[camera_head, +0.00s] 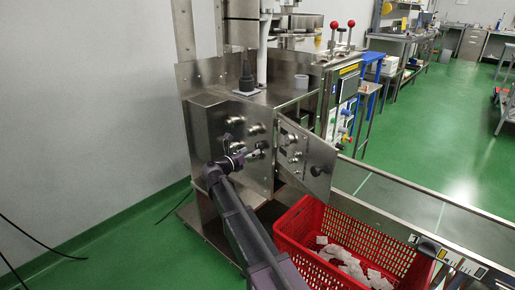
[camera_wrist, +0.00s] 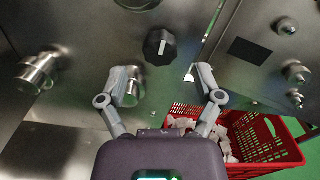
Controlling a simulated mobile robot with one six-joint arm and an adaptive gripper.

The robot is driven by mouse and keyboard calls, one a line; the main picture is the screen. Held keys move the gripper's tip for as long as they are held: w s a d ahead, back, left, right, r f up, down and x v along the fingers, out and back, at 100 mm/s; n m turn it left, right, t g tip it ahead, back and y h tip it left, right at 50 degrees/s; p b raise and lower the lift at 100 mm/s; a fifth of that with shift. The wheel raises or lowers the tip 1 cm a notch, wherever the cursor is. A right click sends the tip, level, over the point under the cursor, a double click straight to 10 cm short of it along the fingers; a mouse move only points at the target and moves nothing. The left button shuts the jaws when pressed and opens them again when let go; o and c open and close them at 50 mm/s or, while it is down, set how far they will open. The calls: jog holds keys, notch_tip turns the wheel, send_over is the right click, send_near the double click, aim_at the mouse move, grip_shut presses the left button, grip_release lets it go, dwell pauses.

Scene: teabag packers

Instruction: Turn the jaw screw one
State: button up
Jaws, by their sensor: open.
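A steel machine front (camera_head: 200,125) carries several round metal knobs and a black knob. No label shows which one is jaw screw one. In the wrist view, a metal knob (camera_wrist: 38,74) stands out at the left, and a black knob (camera_wrist: 160,46) with a pale mark sits ahead of my gripper (camera_wrist: 166,78). Another metal knob (camera_wrist: 132,93) is partly hidden behind my left finger. My jaws are apart with nothing seen between them. In the head view, my gripper (camera_head: 248,154) is close to the machine's front; contact cannot be told.
A hinged steel panel (camera_head: 319,160) with knobs stands open to the right of my gripper. A red basket (camera_head: 303,257) of white teabags stands below it, also in the wrist view (camera_wrist: 262,137). A conveyor rail (camera_head: 385,205) runs off right.

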aim_at(257, 147)
jog(key=shift+x, duration=2.05)
jog(key=c, duration=1.2)
